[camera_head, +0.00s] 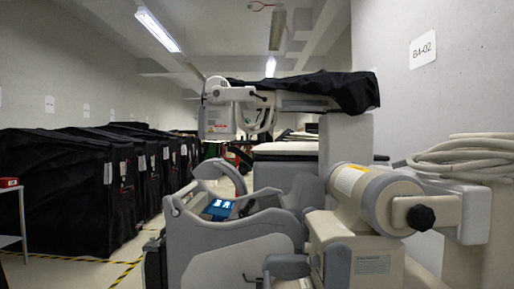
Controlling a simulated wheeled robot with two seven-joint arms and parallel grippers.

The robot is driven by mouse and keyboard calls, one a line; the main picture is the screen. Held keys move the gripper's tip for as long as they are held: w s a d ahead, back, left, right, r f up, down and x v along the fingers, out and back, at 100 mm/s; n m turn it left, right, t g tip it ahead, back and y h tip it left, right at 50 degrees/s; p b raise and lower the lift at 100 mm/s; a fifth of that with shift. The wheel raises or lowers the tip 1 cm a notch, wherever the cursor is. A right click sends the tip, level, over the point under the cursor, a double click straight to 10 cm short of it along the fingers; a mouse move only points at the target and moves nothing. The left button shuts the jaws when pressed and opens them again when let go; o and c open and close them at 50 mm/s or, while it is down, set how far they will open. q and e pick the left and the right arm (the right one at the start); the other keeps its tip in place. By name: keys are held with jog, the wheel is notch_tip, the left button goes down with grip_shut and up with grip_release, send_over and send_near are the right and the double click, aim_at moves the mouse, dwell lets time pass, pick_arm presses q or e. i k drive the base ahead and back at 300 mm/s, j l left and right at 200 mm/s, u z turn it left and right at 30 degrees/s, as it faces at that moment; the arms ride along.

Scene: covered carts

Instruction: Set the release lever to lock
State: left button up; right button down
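A large grey-beige wheeled machine (235,240) fills the middle and right foreground. It has a small lit blue screen (218,208) on its sloped console and a curved grey handle (215,172) above that. A thick cylindrical joint (360,196) with an orange-yellow label sits at the right, and a black lobed knob (421,217) sticks out from the bracket beside it. I cannot tell which part is the release lever or how it is set. Neither of my grippers shows.
Black covered carts (60,195) stand in a row at left, beside a small metal rack (14,225). Yellow-black floor tape (126,272) edges the narrow aisle. A black-draped arm (345,90) spans above the machine. Coiled cable (465,157) lies at right, by the wall.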

aim_at(252, 93)
jog(key=i+j, duration=0.95)
jog(key=z, duration=0.85)
